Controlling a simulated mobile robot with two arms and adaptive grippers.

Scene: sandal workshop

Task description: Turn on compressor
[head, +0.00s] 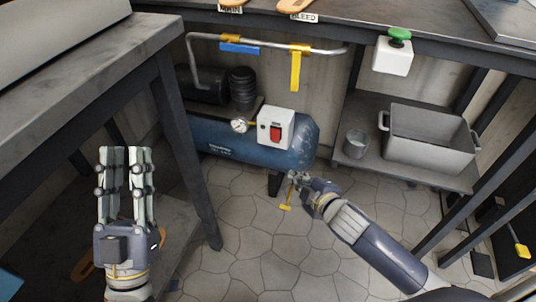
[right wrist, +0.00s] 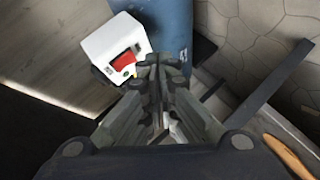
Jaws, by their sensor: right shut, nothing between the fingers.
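The blue compressor (head: 225,142) stands on the floor under the bench, with a black motor and a gauge on top. Its white switch box (head: 264,121) carries a red rocker switch (head: 275,133). In the right wrist view the switch box (right wrist: 105,38) and the red switch (right wrist: 124,61) lie just beyond my fingertips. My right gripper (head: 295,180) is shut and empty, below and right of the box; its fingers also show in the right wrist view (right wrist: 160,68). I cannot tell whether they touch the box. My left gripper (head: 126,155) is open, empty and points up at the left.
A pipe (head: 265,43) with a blue lever (head: 240,48) and a yellow lever (head: 295,72) runs above the compressor. A white box with a green button (head: 399,34) hangs from the bench. A grey crate (head: 428,145) and a bucket (head: 356,144) sit on the right shelf. A table leg (head: 185,150) stands left.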

